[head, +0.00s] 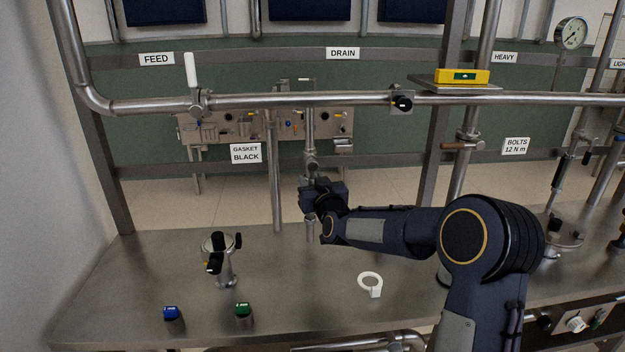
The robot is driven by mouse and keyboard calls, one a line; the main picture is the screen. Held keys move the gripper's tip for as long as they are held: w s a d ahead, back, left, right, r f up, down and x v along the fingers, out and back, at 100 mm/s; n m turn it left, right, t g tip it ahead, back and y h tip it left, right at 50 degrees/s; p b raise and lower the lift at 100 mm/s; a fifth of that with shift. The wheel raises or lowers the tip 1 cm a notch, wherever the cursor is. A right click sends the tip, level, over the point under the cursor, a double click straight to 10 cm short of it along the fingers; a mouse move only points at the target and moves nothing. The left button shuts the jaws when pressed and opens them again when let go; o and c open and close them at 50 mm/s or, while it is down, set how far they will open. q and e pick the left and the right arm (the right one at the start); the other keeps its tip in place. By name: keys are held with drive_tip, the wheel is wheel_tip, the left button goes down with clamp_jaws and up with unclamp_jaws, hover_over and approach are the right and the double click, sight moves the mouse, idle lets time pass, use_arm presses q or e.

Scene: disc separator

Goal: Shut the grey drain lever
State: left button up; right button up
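Under the DRAIN label (343,53), a thin steel drain pipe (310,130) drops from the long horizontal pipe. A valve body (312,165) sits on it, and its lower end (310,230) shows below my gripper. The grey drain lever cannot be made out clearly; my dark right gripper covers the spot just below the valve body. My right gripper (308,196) is at this pipe, with the arm reaching in from the right. Its fingers are small and dark here, so whether they are open or touch the lever cannot be told. My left gripper is not in view.
The horizontal pipe (250,101) carries a white upright FEED handle (191,70) and a black knob (402,103). A sight-glass fitting (222,258), blue button (171,313), green button (243,310) and white ring (370,284) are on the steel table (300,310).

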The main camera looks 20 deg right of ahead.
drive_tip(key=shift+w, duration=0.2)
drive_tip(key=shift+c, duration=0.5)
clamp_jaws()
drive_tip(key=shift+s+d+n, duration=0.1)
drive_tip(key=shift+n, duration=0.2)
drive_tip(key=d+r+n+g+h+p, duration=0.1)
drive_tip(key=d+r+n+p, duration=0.1)
drive_tip(key=n, duration=0.5)
drive_tip(key=s+d+r+n+g+h+p, duration=0.1)
drive_tip(key=d+r+n+p, duration=0.1)
drive_tip(key=n+p, duration=0.3)
drive_tip(key=shift+r+n+g+h, duration=0.2)
drive_tip(key=shift+n+g+h, duration=0.15)
drive_tip(key=shift+n, duration=1.15)
drive_tip(key=shift+s, duration=0.1)
